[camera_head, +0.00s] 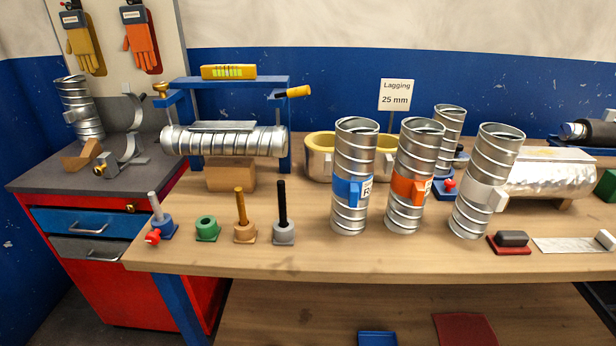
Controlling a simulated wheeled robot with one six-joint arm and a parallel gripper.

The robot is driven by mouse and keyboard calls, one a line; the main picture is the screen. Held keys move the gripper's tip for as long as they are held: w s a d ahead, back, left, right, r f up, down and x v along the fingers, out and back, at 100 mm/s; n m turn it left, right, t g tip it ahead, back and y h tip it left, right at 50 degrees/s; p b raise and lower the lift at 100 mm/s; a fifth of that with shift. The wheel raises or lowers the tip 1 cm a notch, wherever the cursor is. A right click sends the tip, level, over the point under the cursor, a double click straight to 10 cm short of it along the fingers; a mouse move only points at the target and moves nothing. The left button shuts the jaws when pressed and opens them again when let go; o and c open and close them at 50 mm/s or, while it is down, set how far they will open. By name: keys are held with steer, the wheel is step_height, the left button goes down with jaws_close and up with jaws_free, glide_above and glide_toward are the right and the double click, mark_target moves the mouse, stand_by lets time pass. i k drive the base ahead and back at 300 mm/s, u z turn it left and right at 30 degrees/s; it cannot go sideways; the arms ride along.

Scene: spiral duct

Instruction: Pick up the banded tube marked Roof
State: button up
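Three spiral metal tubes stand upright along the middle of the wooden bench. The left tube (357,150) has a blue band with a white label; its first letter looks like R and the rest is turned out of sight. The middle tube (416,150) has an orange band with a label only partly visible, too small to read surely. The right tube (494,160) has a pale grey or white band with no readable label, and leans slightly in the picture. My gripper is not in view.
Another spiral tube (451,122) stands behind the middle one. A pale ring-shaped piece (319,158) sits behind the left tube, and a foil-wrapped cylinder (550,178) lies to the right. Several small pegged blocks (245,231) stand left. The bench front (330,256) is mostly clear.

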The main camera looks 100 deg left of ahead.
mark_target(355, 139)
steer(key=k, duration=1)
steer(key=u, duration=2.5)
steer(key=i, duration=0.5)
steer(key=u, duration=0.1)
